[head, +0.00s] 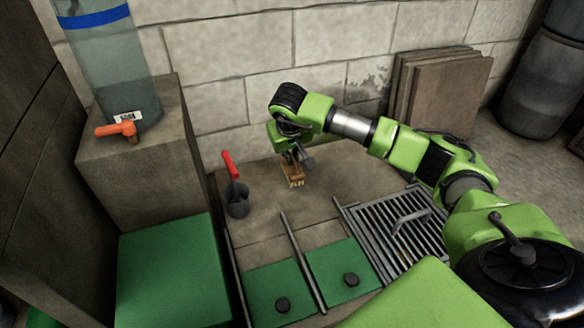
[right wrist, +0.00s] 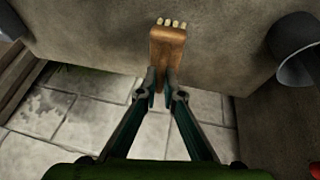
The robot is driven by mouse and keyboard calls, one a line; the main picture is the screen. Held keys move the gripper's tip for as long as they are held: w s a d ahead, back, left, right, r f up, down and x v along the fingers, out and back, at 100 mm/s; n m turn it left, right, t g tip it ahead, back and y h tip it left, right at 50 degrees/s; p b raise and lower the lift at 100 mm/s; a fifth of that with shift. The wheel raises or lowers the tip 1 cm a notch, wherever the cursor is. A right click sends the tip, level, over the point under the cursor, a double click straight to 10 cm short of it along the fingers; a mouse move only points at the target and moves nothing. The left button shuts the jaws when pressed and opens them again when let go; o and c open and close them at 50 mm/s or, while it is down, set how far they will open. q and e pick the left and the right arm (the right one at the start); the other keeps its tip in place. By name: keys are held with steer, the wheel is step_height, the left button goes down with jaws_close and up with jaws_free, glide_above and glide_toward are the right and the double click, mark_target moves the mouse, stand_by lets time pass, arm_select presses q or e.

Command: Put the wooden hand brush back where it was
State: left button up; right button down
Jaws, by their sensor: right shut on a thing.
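The wooden hand brush (head: 292,174) is a small brown block with pale bristles, near the wall at the back of the stone ledge. My right gripper (head: 291,157) is shut on it from above. In the right wrist view the fingertips (right wrist: 164,88) close on the near end of the brush (right wrist: 168,48), and its pale bristles point away from them. I cannot tell whether the brush touches the ledge or is just above it. My left gripper is not in view.
A dark cup (head: 238,205) with a red-handled tool (head: 230,165) stands left of the brush. Metal rails and green panels (head: 340,268) lie in front, with a grate (head: 400,238) to the right. A block (head: 140,160) bears a clear cylinder (head: 115,65). Boards (head: 445,92) lean on the wall.

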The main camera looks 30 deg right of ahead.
mark_target(292, 167)
step_height(292, 167, down, 3)
steer(key=shift+r+b, duration=0.1)
steer(key=shift+b, duration=0.95)
steer(key=shift+f, duration=0.2)
steer(key=shift+r, duration=0.15)
steer(key=c, duration=2.2)
jaws_free()
